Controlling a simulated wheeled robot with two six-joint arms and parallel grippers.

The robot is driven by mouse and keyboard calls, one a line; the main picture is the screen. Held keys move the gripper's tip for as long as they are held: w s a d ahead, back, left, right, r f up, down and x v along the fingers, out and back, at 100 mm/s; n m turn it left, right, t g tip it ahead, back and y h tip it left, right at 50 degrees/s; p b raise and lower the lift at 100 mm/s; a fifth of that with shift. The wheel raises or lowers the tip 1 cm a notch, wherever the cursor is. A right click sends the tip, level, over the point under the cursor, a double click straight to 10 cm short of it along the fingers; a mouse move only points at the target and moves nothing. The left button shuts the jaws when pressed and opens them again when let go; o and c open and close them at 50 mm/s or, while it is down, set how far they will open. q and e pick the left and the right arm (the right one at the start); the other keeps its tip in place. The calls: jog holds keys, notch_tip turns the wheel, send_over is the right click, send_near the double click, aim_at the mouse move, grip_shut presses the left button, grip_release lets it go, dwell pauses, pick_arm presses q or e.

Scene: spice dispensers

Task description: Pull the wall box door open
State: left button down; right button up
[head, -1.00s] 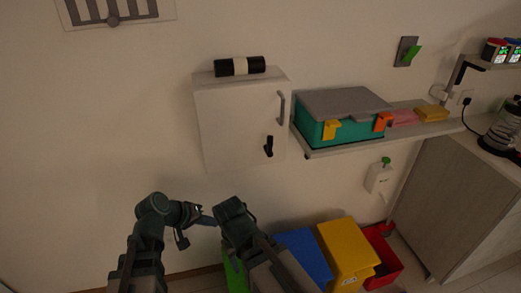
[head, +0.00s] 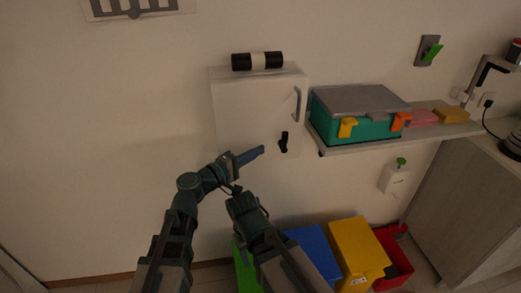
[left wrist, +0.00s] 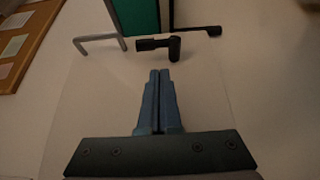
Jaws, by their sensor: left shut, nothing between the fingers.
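The white wall box (head: 245,110) hangs on the wall with its door shut. A grey bar handle (head: 298,103) is near the door's right edge, and a black latch lever (head: 284,142) sits below it. The left wrist view also shows the grey handle (left wrist: 101,38) and the black latch (left wrist: 160,45). My left gripper (head: 261,150) is shut and empty in front of the door's lower part, left of the latch. In the left wrist view its blue fingertips (left wrist: 159,73) point toward the latch, apparently just short of it. My right gripper's fingers are not visible.
A shelf (head: 340,150) to the right holds a teal case (head: 362,128) with a grey lid. Blue (head: 312,252) and yellow (head: 357,247) bins stand below.

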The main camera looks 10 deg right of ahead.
aim_at(275, 142)
pick_arm(q)
jog(key=x, duration=0.8)
jog(key=shift+s, duration=0.2)
